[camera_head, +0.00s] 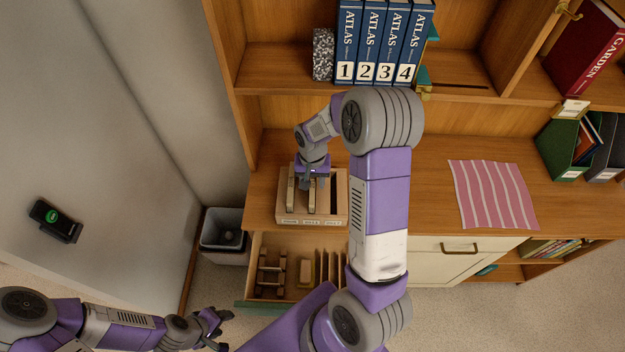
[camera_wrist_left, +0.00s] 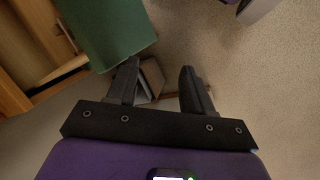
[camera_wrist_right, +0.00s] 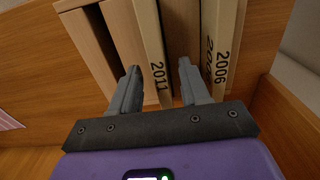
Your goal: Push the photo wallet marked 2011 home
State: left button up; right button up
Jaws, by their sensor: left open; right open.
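The wallet marked 2011 (camera_wrist_right: 150,45) is a thin cream piece standing in a slotted wooden box; its number shows in the right wrist view. In the head view it appears to be the middle piece (camera_head: 312,199). My right gripper (camera_head: 312,180) is over the box and open. A wallet marked 2006 (camera_wrist_right: 220,55) stands to the right of the fingers in that view. My left gripper (camera_head: 218,328) is open and empty, low at the left.
The wooden box (camera_head: 310,221) stands on the desk top and has an empty slot on its right. An open drawer (camera_head: 262,240) with dividers is below it. A grey bin (camera_head: 225,255) stands left of the drawer. A striped cloth (camera_head: 490,195) lies to the right.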

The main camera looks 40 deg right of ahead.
notch_tip(320, 180, up, 8)
jog(key=shift+f+p, duration=0.2)
jog(key=shift+p, duration=0.4)
jog(key=shift+f, duration=0.1)
